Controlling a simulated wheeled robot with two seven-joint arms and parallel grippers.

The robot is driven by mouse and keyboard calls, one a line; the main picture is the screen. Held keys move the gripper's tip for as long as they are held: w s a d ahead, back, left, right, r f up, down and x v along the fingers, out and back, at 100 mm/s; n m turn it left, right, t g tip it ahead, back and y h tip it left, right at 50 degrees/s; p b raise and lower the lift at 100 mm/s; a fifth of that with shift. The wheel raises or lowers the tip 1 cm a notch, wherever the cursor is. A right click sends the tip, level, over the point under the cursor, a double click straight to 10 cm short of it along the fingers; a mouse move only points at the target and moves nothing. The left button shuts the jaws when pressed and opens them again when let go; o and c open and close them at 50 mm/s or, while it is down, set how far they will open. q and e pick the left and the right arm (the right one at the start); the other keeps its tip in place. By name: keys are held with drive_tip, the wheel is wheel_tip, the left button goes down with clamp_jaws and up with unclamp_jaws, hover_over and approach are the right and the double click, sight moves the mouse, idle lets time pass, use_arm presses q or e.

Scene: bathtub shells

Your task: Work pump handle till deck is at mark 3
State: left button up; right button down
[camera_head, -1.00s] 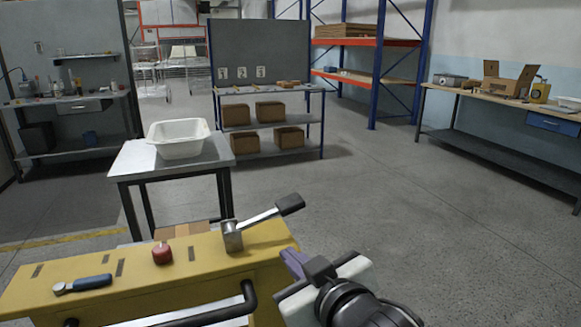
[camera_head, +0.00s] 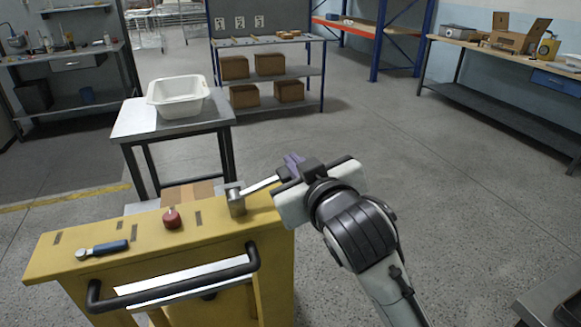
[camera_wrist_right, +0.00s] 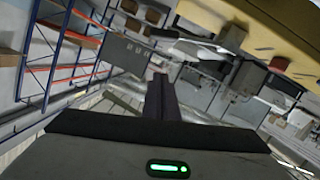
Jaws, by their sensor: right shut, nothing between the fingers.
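The pump handle is a metal lever (camera_head: 260,186) on a grey pivot block (camera_head: 236,202) at the right end of the yellow cart (camera_head: 150,232). It slants up to the right, and its black grip is largely hidden by my right gripper. My right gripper (camera_head: 291,165), with purple fingers, is shut and empty at the lever's outer end. I cannot tell whether it touches the lever. The fingers also show shut in the right wrist view (camera_wrist_right: 160,95). I cannot make out the deck's height or its marks. My left gripper is out of view.
A red knob (camera_head: 172,219) and a blue-handled tool (camera_head: 103,249) are on the cart top, with a black push bar (camera_head: 180,284) in front. A white tub (camera_head: 178,98) stands on a metal table (camera_head: 128,124) beyond. Cards numbered 1, 2, 3 (camera_head: 240,22) hang behind.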

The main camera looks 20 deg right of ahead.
hover_over(273, 179)
drive_tip(key=s+d, duration=0.2)
drive_tip(key=s, duration=0.1)
drive_tip(key=f, duration=0.1)
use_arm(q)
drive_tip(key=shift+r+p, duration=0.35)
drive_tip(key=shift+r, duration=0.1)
use_arm(e)
drive_tip(key=f, duration=0.3)
drive_tip(key=d+f, duration=0.1)
drive_tip(key=shift+w+d+f, duration=0.1)
drive_tip(key=shift+w+f, duration=0.1)
drive_tip(key=shift+w, duration=0.05)
